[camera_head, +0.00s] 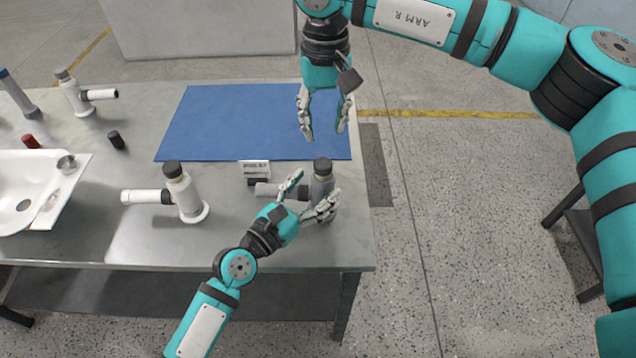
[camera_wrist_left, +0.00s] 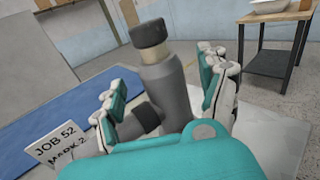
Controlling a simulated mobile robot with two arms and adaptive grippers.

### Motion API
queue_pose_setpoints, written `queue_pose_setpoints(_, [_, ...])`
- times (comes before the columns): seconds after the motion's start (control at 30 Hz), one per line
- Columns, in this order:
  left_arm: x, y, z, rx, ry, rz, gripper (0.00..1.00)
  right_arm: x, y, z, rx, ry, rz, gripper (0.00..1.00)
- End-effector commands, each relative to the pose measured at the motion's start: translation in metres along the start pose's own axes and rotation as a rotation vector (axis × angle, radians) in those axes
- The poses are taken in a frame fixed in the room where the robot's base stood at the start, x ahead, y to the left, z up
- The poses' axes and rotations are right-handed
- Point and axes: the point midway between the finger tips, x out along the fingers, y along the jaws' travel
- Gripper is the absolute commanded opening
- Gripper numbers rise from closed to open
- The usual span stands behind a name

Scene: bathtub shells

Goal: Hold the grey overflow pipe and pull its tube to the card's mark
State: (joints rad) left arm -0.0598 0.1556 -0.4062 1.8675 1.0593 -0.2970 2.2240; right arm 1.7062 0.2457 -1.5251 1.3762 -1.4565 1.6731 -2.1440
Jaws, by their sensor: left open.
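The grey overflow pipe (camera_head: 322,181) stands upright near the bench's right edge, with a dark cap on top. Its grey side tube (camera_head: 264,189) points left. In the left wrist view the pipe (camera_wrist_left: 170,88) rises between my fingers, with a dark collar where the tube leaves it. The white card (camera_head: 254,168) stands behind the tube; in the left wrist view the card (camera_wrist_left: 57,150) reads "JOB 52 MARK 2". My left gripper (camera_head: 312,188) is open, its fingers on either side of the pipe; contact is unclear. My right gripper (camera_head: 324,132) is open and empty above the blue mat.
A blue mat (camera_head: 225,120) covers the back right of the metal bench (camera_head: 130,238). A white pipe (camera_head: 184,193) with a side tube stands left of the grey one. Another white pipe (camera_head: 72,95), a red cap (camera_head: 30,141), a black cap (camera_head: 116,140) and a white basin (camera_head: 70,185) are farther left.

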Motion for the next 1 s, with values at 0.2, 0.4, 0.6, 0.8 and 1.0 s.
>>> queue_pose_setpoints(0.2, [0.015,0.0,0.0,0.0,0.0,-0.001,0.76,0.0,0.0,0.0,0.0,0.0,0.0,0.38])
queue_pose_setpoints(0.4, [0.016,-0.001,0.0,0.0,0.0,-0.001,0.76,0.0,0.0,0.0,0.0,0.0,0.0,0.38])
queue_pose_setpoints(0.6, [0.016,-0.001,0.0,0.0,0.0,-0.001,0.6,0.0,0.0,0.0,0.0,0.0,0.0,0.38])
queue_pose_setpoints(0.8, [0.016,0.0,0.0,0.0,0.0,-0.001,0.34,0.0,0.0,0.0,0.0,0.0,0.0,0.38])
queue_pose_setpoints(1.0, [0.016,0.0,0.0,0.0,0.0,-0.001,0.1,0.0,0.0,0.0,0.0,0.0,0.0,0.4])
